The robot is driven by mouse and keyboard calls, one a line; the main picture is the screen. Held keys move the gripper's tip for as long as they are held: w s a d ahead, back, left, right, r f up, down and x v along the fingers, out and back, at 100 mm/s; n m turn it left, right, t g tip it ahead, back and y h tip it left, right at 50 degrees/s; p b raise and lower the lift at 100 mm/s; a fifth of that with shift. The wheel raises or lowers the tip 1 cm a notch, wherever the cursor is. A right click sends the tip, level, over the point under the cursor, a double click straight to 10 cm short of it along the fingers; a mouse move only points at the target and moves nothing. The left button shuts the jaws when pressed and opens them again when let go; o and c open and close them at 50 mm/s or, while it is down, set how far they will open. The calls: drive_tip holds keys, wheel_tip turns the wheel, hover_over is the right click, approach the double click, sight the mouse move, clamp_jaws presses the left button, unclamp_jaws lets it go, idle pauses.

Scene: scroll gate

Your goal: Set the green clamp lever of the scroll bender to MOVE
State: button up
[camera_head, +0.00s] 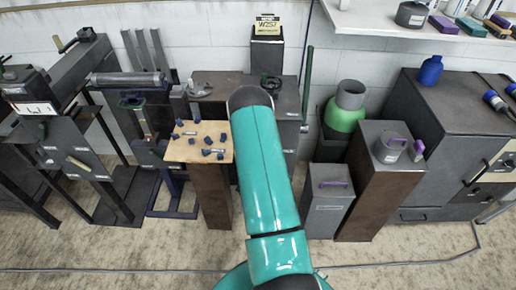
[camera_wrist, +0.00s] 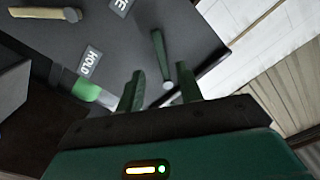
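In the wrist view a narrow green lever (camera_wrist: 160,56) with a pale round end stands out against a dark grey panel (camera_wrist: 200,30). A white HOLD label (camera_wrist: 90,62) lies to its left. A second label (camera_wrist: 122,5), cut off by the frame and showing only an E, is at the top. My gripper (camera_wrist: 160,72) is open, its two green fingers apart. The lever's lower end shows between the fingers in the picture; I cannot tell its depth or whether they touch. In the head view my teal arm hides my gripper.
In the head view a wooden-topped stand (camera_head: 185,150) with small blue pieces is left of my arm. The near floor is clear.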

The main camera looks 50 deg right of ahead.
drive_tip(key=v, duration=0.6)
idle(0.4)
drive_tip(key=w+a+r+n+y, duration=0.4)
drive_tip(key=w+a+r+y, duration=0.1)
drive_tip(key=w+r, duration=0.7)
drive_tip(key=w+a+r+n+y, duration=0.1)
drive_tip(key=a+r+n+y, duration=0.3)
drive_tip(key=a+r, duration=0.65)
drive_tip(key=s+a+r+n+g+y, duration=0.35)
drive_tip(key=s+a+r, duration=0.35)
drive_tip(key=a+r, duration=0.25)
drive_tip(key=s+a+r+n+g, duration=0.1)
drive_tip(key=s+a+r+n, duration=0.1)
drive_tip(key=s, duration=0.6)
drive_tip(key=s+a+r+n+g+y, duration=0.1)
drive_tip(key=s+a+r+n, duration=0.2)
drive_tip(key=s+a, duration=0.2)
drive_tip(key=s, duration=0.3)
drive_tip(key=shift+s+g, duration=0.35)
